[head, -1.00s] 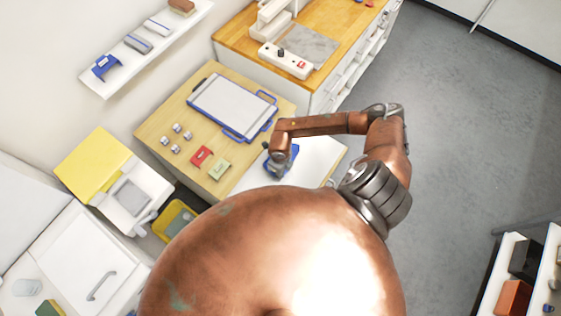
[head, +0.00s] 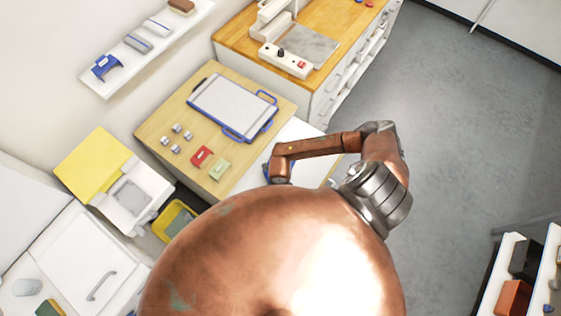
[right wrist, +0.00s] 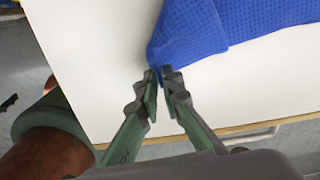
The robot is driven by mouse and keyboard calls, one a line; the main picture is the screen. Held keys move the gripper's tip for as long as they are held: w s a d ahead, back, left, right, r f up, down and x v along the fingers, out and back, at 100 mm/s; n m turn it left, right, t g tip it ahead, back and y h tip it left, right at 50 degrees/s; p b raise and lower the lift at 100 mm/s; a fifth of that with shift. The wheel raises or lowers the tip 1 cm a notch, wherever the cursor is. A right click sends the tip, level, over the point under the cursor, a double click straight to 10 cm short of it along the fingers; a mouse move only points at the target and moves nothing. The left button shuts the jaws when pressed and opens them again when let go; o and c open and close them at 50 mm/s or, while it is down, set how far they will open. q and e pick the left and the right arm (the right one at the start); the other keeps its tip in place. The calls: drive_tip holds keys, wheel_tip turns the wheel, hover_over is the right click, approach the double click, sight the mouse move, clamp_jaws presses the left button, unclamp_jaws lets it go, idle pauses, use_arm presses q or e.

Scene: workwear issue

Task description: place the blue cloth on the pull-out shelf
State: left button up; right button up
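The blue cloth (right wrist: 235,25) has a waffle weave and lies on the white pull-out shelf (right wrist: 90,60) in the right wrist view. In the head view only a sliver of the cloth (head: 266,170) shows beside my right arm, on the white shelf (head: 302,131). My right gripper (right wrist: 161,82) has its two green fingers with grey tips close together at the cloth's near corner. The corner narrows into the tips, and the fingers look shut on it. In the head view my right gripper is hidden behind my arm. My left gripper is out of view.
A blue-framed tray (head: 232,104), a red packet (head: 202,156), a green packet (head: 219,169) and several small metal pieces stand on the wooden top (head: 165,117) beside the shelf. A yellow bin (head: 172,222) is at lower left. Open floor (head: 460,130) lies to the right.

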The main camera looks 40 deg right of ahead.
drive_tip(key=o, duration=0.8)
drive_tip(key=shift+c, duration=0.2)
drive_tip(key=s+a+r+p, duration=0.2)
drive_tip(key=s+r+p, duration=0.1)
drive_tip(key=r+p, duration=0.6)
drive_tip(key=shift+a+r, duration=0.35)
drive_tip(key=shift+r, duration=0.2)
drive_tip(key=shift+s, duration=0.1)
drive_tip(key=shift+s, duration=0.1)
